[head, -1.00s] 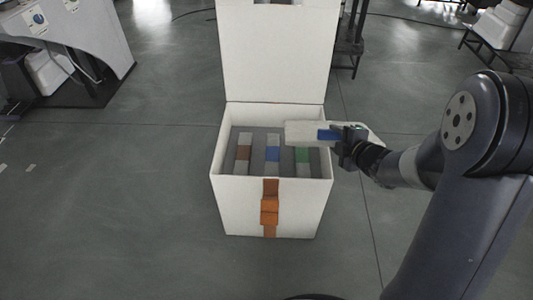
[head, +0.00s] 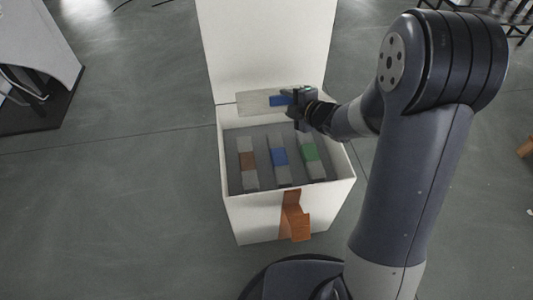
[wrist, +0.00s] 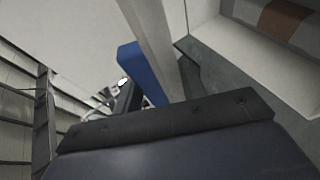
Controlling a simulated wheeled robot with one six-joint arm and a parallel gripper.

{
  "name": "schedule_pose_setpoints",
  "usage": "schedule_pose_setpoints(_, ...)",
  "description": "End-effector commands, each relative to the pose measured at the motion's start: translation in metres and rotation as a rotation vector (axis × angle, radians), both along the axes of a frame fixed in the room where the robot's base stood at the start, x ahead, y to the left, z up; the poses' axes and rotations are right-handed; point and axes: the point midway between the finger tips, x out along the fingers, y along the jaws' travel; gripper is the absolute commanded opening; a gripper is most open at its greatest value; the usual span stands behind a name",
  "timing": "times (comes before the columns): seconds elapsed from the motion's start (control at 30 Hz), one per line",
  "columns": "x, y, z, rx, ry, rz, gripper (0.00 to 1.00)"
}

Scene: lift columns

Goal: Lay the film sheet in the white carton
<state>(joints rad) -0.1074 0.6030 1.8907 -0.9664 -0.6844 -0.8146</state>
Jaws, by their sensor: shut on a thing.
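The white carton (head: 258,218) stands on the floor with its lid (head: 265,50) raised at the back. Inside lie three grey bars with a brown band (head: 247,160), a blue band (head: 279,156) and a green band (head: 309,152). My gripper (head: 292,101) is shut on the pale film sheet (head: 255,103) at its blue tab (head: 279,100). It holds the sheet over the carton's rear part, in front of the lid; I cannot tell the exact height. In the wrist view the blue tab (wrist: 140,72) shows close up; how the jaws grip it is partly hidden.
An orange-brown strap (head: 296,220) hangs on the carton's front. A white curved cabinet (head: 45,45) stands at far left. Dark-framed furniture (head: 510,15) is at the upper right. The grey floor left of the carton is clear.

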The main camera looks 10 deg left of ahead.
Motion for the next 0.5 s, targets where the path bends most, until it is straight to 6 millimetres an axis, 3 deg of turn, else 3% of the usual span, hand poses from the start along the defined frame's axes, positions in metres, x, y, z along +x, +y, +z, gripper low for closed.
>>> schedule_pose_setpoints(0.5, 0.0, 0.0, -0.049, 0.0, 0.0, 0.0, 0.02)
